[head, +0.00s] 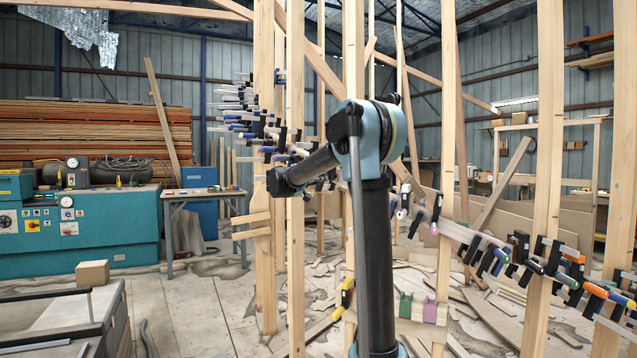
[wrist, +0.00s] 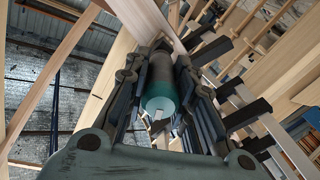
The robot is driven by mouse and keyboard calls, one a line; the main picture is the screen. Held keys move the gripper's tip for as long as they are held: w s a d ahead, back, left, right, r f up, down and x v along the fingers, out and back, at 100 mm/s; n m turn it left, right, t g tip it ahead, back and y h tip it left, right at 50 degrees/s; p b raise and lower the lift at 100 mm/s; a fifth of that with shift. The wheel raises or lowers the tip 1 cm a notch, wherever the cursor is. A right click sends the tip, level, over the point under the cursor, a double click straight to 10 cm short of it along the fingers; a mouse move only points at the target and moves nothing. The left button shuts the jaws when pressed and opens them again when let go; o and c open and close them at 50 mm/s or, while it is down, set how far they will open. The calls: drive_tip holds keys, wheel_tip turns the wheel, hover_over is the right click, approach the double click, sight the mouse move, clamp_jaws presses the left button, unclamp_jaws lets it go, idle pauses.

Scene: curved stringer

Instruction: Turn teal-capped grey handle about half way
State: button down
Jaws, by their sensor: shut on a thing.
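The grey handle (wrist: 162,72) with a teal cap (wrist: 159,97) is in the middle of the wrist view, its capped end facing the camera. My gripper (wrist: 166,62) has one finger on each side of the handle and is shut on it. The handle belongs to a clamp among a row of bar clamps, on a pale wooden strip (wrist: 147,18). In the head view my arm reaches left to the upright posts. My gripper and this handle cannot be made out there.
Several bar clamps (wrist: 235,90) lie close on the right in the wrist view. Tall wooden posts (head: 294,120) stand close around my arm in the head view. More clamps (head: 490,255) line the curved strip at right. Offcuts litter the floor; a teal machine (head: 110,232) stands left.

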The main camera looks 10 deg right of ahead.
drive_tip(key=n, duration=0.7)
drive_tip(key=shift+w+a, duration=0.15)
drive_tip(key=shift+a, duration=0.1)
drive_tip(key=n, duration=0.6)
drive_tip(key=shift+f+n, duration=0.1)
drive_tip(key=shift+n, duration=0.3)
drive_tip(key=c, duration=1.3)
unclamp_jaws()
drive_tip(key=shift+w+a+f, duration=0.1)
drive_tip(key=shift+a+f, duration=0.05)
drive_tip(key=shift+c, duration=0.2)
drive_tip(key=v, duration=1.1)
drive_tip(key=shift+s+a, duration=0.15)
drive_tip(key=shift+s, duration=0.25)
